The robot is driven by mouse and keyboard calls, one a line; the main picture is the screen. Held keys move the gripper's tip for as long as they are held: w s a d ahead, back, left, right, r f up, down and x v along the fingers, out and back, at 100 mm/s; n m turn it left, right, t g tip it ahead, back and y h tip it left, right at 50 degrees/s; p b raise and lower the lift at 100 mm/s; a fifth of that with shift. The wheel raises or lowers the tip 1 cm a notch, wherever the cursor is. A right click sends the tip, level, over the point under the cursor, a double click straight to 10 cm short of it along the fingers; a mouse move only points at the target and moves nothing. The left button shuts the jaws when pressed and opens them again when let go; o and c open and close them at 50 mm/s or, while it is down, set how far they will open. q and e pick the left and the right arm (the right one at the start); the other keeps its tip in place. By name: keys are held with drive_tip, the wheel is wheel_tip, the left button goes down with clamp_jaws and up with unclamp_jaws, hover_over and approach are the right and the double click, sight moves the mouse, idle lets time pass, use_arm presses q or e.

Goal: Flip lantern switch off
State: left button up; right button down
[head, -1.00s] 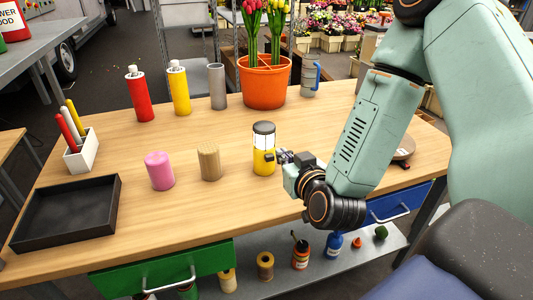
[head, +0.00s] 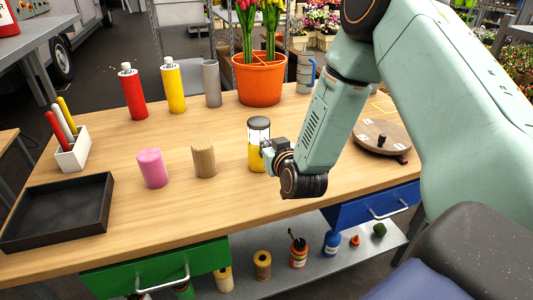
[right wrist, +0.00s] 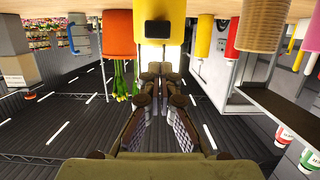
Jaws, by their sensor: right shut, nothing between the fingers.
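The lantern (head: 256,161) stands upright on the wooden table, with a yellow body, clear upper part and dark cap. My right gripper (head: 267,148) is shut and empty at the lantern's right front side and covers part of it. In the right wrist view, which is upside down, the lantern's yellow body (right wrist: 178,27) is straight ahead. A black rectangular switch (right wrist: 158,28) shows on it, and the shut fingertips (right wrist: 160,70) point toward the body below the switch in the picture. I cannot tell whether they touch. My left gripper is not in view.
A wooden cylinder (head: 203,160) and a pink cylinder (head: 152,169) stand left of the lantern. An orange pot (head: 260,82) with tulips is behind it. A round turntable (head: 383,137) is at right, a black tray (head: 60,212) at left. The table front is clear.

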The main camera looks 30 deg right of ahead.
wheel_tip(320, 180, down, 2)
drive_tip(key=shift+s+d+f, duration=0.1)
idle(0.4)
wheel_tip(320, 180, down, 3)
drive_tip(key=shift+r+b, duration=0.1)
drive_tip(key=shift+b, duration=0.95)
drive_tip(key=shift+s, duration=0.1)
drive_tip(key=shift+r, duration=0.1)
